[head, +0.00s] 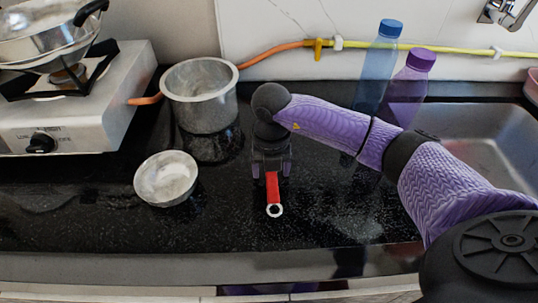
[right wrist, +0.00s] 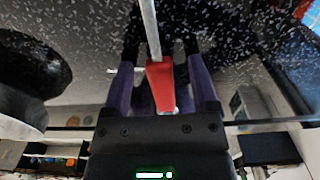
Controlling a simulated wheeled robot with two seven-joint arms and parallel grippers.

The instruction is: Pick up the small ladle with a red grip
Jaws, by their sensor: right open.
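The small ladle's red grip (head: 272,187) lies over the black counter, with a pale ring at its near end. My right gripper (head: 271,171) is open above the far part of the grip. In the right wrist view the red grip (right wrist: 160,87) and its thin metal shaft run between the two spread fingers of my right gripper (right wrist: 163,62). A gap shows on both sides of the grip. My left gripper is not in view.
A metal bowl (head: 166,178) and a metal pot (head: 201,96) stand left of the ladle. A stove (head: 75,115) is at far left. A blue bottle (head: 377,68) and a purple bottle (head: 405,92) stand behind my right arm, near the sink (head: 480,140). The front counter is clear.

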